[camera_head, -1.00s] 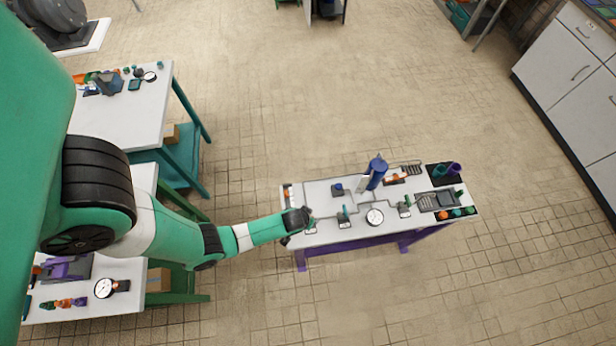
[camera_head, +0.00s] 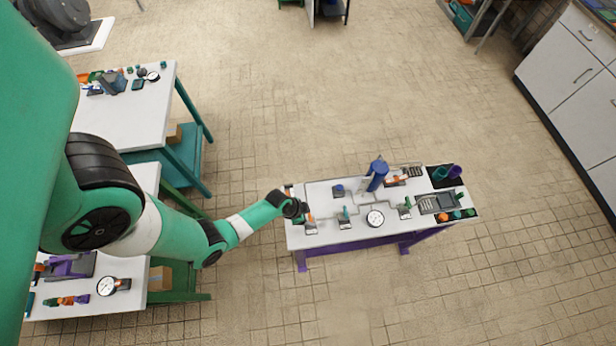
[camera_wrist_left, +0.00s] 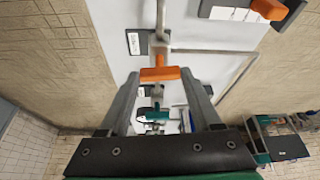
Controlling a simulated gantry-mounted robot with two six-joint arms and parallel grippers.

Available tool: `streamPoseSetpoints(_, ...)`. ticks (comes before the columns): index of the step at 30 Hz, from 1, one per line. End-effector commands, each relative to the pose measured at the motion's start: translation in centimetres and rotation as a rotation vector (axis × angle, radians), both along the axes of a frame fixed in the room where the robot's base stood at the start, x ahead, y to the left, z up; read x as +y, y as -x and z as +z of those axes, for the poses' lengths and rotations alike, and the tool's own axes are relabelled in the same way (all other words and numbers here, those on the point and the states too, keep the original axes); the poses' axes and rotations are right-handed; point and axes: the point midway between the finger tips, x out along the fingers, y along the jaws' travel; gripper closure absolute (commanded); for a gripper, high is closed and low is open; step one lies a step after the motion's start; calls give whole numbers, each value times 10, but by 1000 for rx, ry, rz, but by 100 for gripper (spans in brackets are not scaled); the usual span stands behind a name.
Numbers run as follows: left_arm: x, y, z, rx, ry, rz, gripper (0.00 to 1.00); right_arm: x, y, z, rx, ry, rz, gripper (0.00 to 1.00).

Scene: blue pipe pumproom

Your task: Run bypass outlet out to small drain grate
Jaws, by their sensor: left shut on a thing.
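My left gripper (camera_head: 301,212) is over the left end of the pipe board on the purple-legged bench. In the left wrist view its fingers (camera_wrist_left: 160,78) are shut on an orange valve handle (camera_wrist_left: 160,74), which lies crosswise between the tips. This handle also shows beside the gripper in the head view (camera_head: 309,217). A smaller slotted grate (camera_head: 412,171) is at the back right of the board and a larger grate (camera_head: 428,205) at the front right. I cannot read the labels, so I cannot tell which valve is the bypass outlet. My right gripper is not in view.
Another orange valve (camera_head: 397,179) is near the back. Dark trays with cups (camera_head: 444,176) stand at the right.

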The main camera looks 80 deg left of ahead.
Motion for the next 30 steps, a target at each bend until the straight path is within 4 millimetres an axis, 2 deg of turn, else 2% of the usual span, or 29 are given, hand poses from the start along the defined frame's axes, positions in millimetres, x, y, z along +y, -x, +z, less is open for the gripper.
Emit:
streamPoseSetpoints(9,2,0,-1,2,-1,-134,91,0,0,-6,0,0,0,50)
streamPoseSetpoints(25,1,1,-1,4,-3,-163,90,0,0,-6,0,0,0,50)
streamPoseSetpoints(26,1,1,-1,4,-3,-163,31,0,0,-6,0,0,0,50)
streamPoseSetpoints(30,1,1,-1,3,-2,-162,6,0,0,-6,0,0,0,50)
